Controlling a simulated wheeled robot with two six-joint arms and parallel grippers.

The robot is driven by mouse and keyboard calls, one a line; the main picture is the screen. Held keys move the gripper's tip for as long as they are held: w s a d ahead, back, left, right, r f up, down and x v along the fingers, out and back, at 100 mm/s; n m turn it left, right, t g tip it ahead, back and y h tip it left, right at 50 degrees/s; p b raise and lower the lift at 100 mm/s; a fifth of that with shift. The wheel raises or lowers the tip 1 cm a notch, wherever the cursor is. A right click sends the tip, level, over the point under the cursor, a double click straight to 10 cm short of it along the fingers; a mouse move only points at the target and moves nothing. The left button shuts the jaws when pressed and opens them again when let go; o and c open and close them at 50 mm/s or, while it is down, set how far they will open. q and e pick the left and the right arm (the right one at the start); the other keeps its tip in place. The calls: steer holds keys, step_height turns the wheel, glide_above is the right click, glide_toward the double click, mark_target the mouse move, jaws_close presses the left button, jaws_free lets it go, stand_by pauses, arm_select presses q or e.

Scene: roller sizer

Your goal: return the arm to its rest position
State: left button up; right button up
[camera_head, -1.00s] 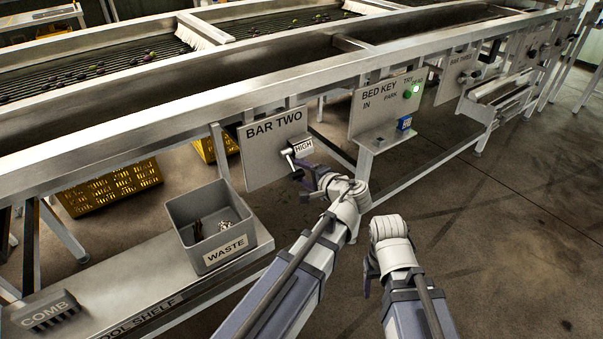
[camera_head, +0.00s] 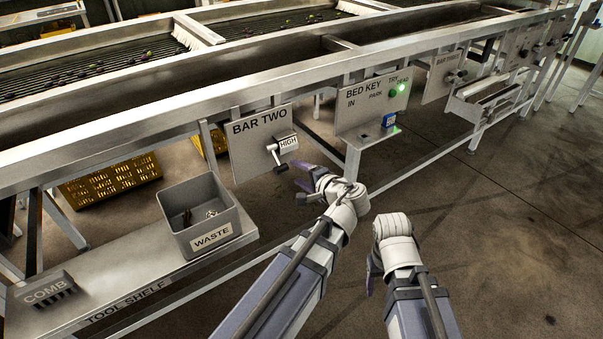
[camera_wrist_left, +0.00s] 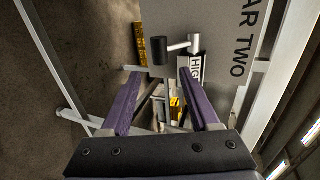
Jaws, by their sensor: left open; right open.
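My left gripper (camera_head: 302,178) is open and empty in front of the BAR TWO panel (camera_head: 248,158), just below and right of its crank handle (camera_head: 273,152). The handle has a dark knob and sits beside a label reading HIGH (camera_head: 288,142). In the left wrist view, the two purple fingers of my left gripper (camera_wrist_left: 165,108) are spread wide. The handle's black knob (camera_wrist_left: 160,51) and the HIGH label lie beyond the fingertips, apart from them.
A grey WASTE bin (camera_head: 186,235) and a COMB block (camera_head: 45,290) stand on the tool shelf (camera_head: 110,285). The BED KEY panel (camera_head: 350,118), with a lit green lamp (camera_head: 401,87) and a blue block (camera_head: 389,119), stands right of BAR TWO. Floor at right is clear.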

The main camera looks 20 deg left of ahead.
arm_select(q)
steer(key=s+d+r+n+g+h+p, duration=0.2)
steer(key=s+d+r+g+h+p, duration=0.2)
steer(key=s+d+p, duration=0.3)
steer(key=s+d+r+n+g+h+p, duration=0.1)
steer(key=s+d+r+g+h+p, duration=0.3)
steer(key=p, duration=1.2)
steer(key=s+d+r+h, duration=0.1)
steer(key=s+d, duration=0.3)
steer(key=s, duration=0.3)
steer(key=shift+s+d+n+g+h, duration=0.25)
steer(key=shift+s+n+g+h, duration=0.15)
